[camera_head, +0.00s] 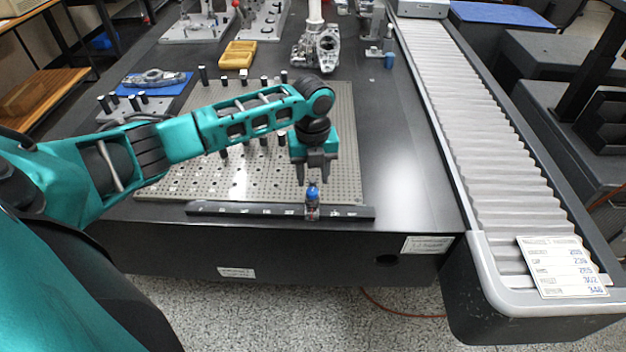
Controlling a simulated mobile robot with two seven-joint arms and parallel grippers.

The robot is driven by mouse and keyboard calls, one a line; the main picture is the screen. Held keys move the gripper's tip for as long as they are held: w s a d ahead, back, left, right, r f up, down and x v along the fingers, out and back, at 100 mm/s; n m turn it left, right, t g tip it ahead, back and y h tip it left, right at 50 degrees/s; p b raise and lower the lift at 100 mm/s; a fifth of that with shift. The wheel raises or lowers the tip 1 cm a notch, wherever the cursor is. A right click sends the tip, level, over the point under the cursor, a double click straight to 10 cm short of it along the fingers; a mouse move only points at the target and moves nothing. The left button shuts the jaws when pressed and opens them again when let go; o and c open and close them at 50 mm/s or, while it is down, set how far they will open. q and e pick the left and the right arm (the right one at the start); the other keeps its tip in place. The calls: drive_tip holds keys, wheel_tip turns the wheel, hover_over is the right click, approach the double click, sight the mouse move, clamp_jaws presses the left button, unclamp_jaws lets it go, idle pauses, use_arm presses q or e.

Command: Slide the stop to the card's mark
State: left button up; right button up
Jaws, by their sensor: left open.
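The stop (312,207) is a small grey slider with a blue knob on top. It sits on the dark rail (250,211) along the front edge of the perforated plate, right of the rail's middle. The rail has small pale marks, too small to read. The card (562,267) is white with rows of handwritten blue numbers and lies at the near end of the conveyor; I cannot read its rows surely. My left gripper (314,181) is open, pointing down, with its fingertips just above or around the blue knob; I cannot tell whether they touch it. My right gripper is out of view.
The perforated plate (335,110) carries several black posts under my left arm. A ribbed conveyor (490,120) runs along the right. A yellow tray (238,54) and metal parts (316,50) stand farther back. The dark table is clear between plate and conveyor.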

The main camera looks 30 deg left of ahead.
use_arm(q)
drive_tip(key=shift+f, duration=0.9)
drive_tip(key=shift+c, duration=0.2)
clamp_jaws()
drive_tip(key=shift+d+r, duration=0.1)
